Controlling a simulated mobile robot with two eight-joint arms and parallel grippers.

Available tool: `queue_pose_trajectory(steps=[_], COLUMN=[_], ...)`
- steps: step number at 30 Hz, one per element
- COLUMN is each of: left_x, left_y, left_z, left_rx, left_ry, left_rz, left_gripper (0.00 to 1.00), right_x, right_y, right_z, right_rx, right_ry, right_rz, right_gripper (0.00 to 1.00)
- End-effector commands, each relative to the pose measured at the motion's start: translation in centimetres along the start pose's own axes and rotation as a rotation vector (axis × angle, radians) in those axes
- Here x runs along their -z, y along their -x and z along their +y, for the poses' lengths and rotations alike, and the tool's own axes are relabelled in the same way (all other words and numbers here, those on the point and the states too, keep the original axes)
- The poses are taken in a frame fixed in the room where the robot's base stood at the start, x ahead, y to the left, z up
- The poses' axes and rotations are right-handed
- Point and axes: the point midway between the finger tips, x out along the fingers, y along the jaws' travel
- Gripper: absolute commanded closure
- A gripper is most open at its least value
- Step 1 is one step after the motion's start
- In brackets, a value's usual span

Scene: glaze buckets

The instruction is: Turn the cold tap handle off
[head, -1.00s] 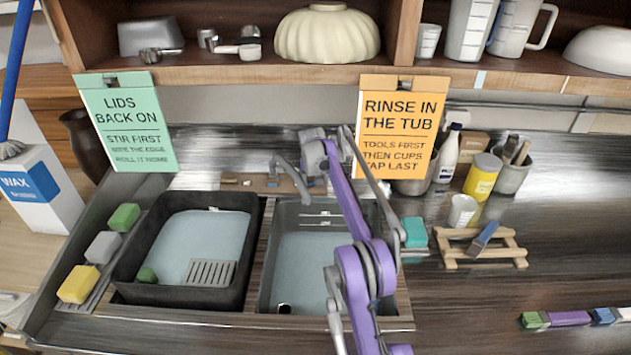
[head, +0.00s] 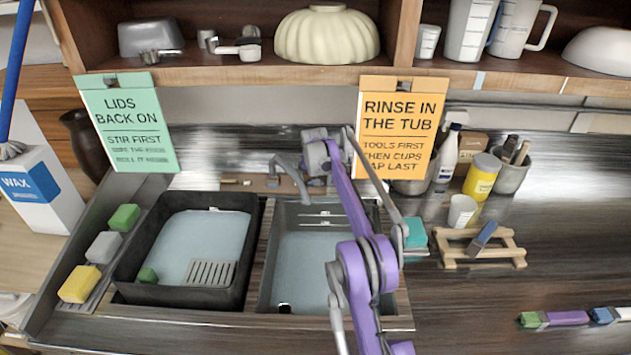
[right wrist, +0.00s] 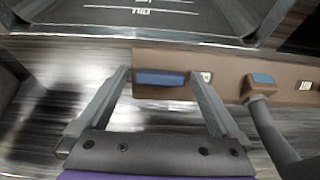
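A blue bar-shaped tap handle (right wrist: 160,78) lies on the brown ledge in the right wrist view, lengthwise across the gap between my fingers. My right gripper (right wrist: 160,74) is open, one finger near each end of the handle, with no clear contact. In the head view my right gripper (head: 317,170) is over the ledge behind the right basin, and it hides the handle there. The grey tap spout (head: 290,172) curves up just left of the gripper. Its base (right wrist: 262,88), with a blue top, is right of the handle in the right wrist view. My left gripper is not in view.
The right basin (head: 268,262) is in front of the ledge, with a black tub (head: 122,275) left of it. An orange sign (head: 400,120) hangs close to my right arm. A teal sponge (head: 415,233) and wooden rack (head: 482,246) lie to the right.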

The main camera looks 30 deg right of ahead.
Motion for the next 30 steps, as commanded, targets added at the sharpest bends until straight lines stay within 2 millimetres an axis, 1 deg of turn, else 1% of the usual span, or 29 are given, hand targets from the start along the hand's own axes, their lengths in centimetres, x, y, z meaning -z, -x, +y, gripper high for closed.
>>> queue_pose_trajectory(steps=[5, 8, 11, 18, 21, 25, 30], left_x=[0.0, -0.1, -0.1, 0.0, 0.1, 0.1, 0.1], left_y=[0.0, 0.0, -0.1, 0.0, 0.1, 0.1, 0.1], left_z=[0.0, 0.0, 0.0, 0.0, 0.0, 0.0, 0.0], left_rx=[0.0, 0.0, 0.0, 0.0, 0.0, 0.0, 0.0], left_ry=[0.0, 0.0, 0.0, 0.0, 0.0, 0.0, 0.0], left_rz=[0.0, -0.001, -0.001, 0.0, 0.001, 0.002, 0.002], left_gripper=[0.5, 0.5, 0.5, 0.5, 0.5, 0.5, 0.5], right_x=[0.0, 0.0, 0.0, 0.0, 0.0, 0.0, 0.0], right_y=[0.3, 1.2, 3.0, 7.9, 9.4, 10.5, 10.8], right_z=[0.0, 0.0, 0.0, 0.0, 0.0, 0.0, 0.0], right_rx=[0.0, 0.0, 0.0, 0.0, 0.0, 0.0, 0.0], right_ry=[0.001, 0.001, 0.001, 0.001, 0.0, 0.0, 0.0], right_rz=[0.0, 0.0, 0.0, 0.0, 0.0, 0.0, 0.0], right_gripper=[0.0, 0.0, 0.0, 0.0, 0.0, 0.0, 0.0])
